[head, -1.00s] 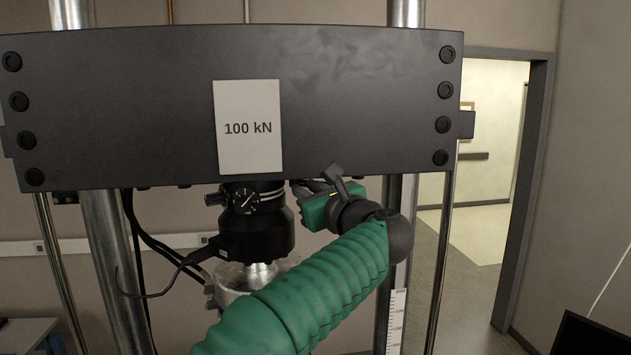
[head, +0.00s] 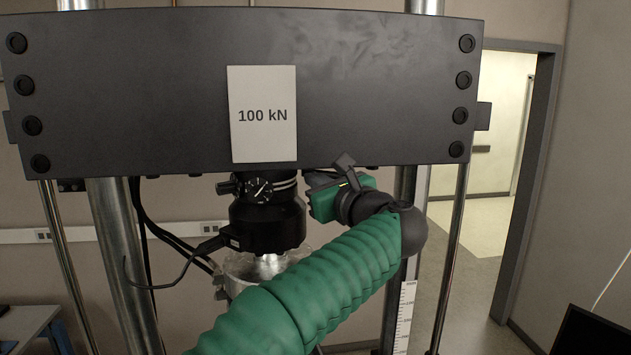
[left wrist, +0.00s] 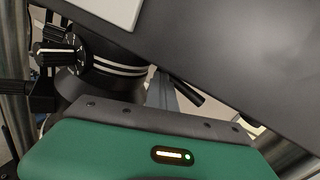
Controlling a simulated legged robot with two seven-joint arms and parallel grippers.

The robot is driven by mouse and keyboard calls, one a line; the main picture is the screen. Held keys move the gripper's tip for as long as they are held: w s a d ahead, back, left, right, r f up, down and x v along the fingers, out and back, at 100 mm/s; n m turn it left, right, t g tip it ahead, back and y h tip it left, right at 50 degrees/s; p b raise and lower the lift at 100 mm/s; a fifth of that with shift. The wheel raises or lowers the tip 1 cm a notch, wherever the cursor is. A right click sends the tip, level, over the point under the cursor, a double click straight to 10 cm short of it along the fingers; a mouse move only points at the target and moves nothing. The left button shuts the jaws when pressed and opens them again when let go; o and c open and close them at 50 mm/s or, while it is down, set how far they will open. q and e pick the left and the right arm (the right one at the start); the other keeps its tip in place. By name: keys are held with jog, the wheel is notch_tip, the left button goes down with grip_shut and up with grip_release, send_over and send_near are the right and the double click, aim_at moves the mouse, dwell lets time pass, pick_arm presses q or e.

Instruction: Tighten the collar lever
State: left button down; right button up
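A black cylindrical load cell (head: 266,218) hangs under the crosshead, with a black and silver ringed collar (head: 285,183) at its top. The collar also shows in the left wrist view (left wrist: 118,66). A black dial knob (head: 258,190) sits on the collar's front. In the left wrist view, a dark bar (left wrist: 190,93), possibly the collar lever, sticks out right of the collar beside the grey fingers of my left gripper (left wrist: 162,92). In the head view, my left gripper (head: 312,182) is just right of the collar. Its finger gap and any contact are unclear. My right gripper is out of view.
The wide dark crosshead (head: 380,90) with a "100 kN" sign (head: 262,115) is close above my left gripper. Steel columns (head: 125,260) stand on both sides. A black cable (head: 180,270) loops left of the load cell. A doorway (head: 480,150) is at the right.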

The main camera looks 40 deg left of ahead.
pick_arm(q)
jog(key=shift+w+d, duration=0.1)
dwell(0.7)
jog(key=c, duration=1.8)
grip_release()
jog(key=shift+c, duration=0.2)
jog(key=shift+o, duration=0.5)
jog(key=shift+s+r, duration=0.1)
jog(key=shift+s, duration=0.15)
jog(key=shift+w+d, duration=0.1)
jog(key=shift+w, duration=0.05)
